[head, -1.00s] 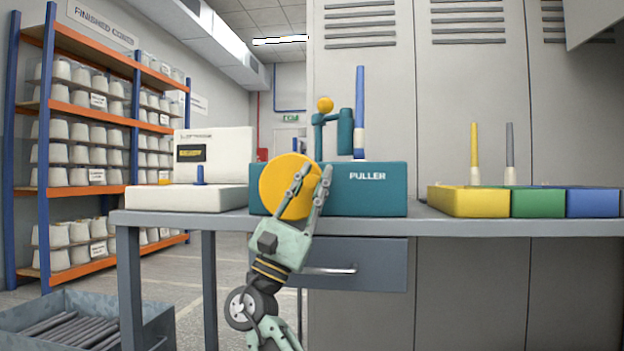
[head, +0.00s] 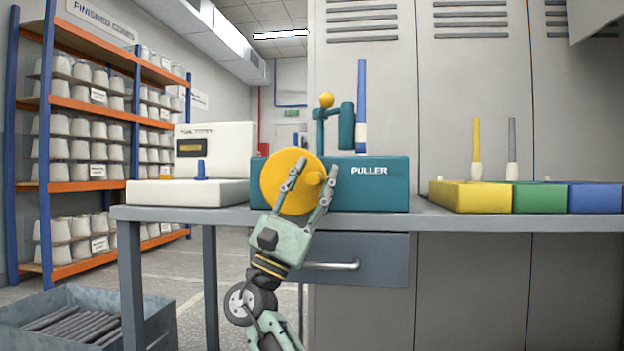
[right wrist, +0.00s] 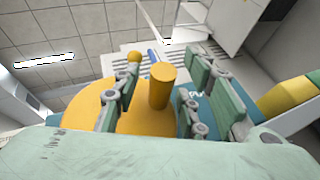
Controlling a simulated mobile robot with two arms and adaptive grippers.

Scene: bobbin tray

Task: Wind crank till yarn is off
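The teal box marked PULLER (head: 384,188) stands on the bench. A yellow crank disc (head: 276,186) with a knob (head: 314,179) is on its front. My right gripper (head: 310,182) is in front of the disc, its fingers spread on either side of the knob. In the right wrist view the knob (right wrist: 160,86) stands between the open fingers, with gaps at both sides. A blue bobbin with a white lower part (head: 361,100) stands upright on the puller, beside a teal post arm with a yellow ball (head: 327,100). No loose yarn can be made out. My left gripper is not in view.
A white tester (head: 216,150) with a blue peg (head: 201,170) is left on the bench (head: 450,221). Yellow (head: 457,200), green (head: 538,200) and blue (head: 596,200) trays stand right; bobbins rise behind them. A grey crate (head: 148,314) of dark rods is at lower left.

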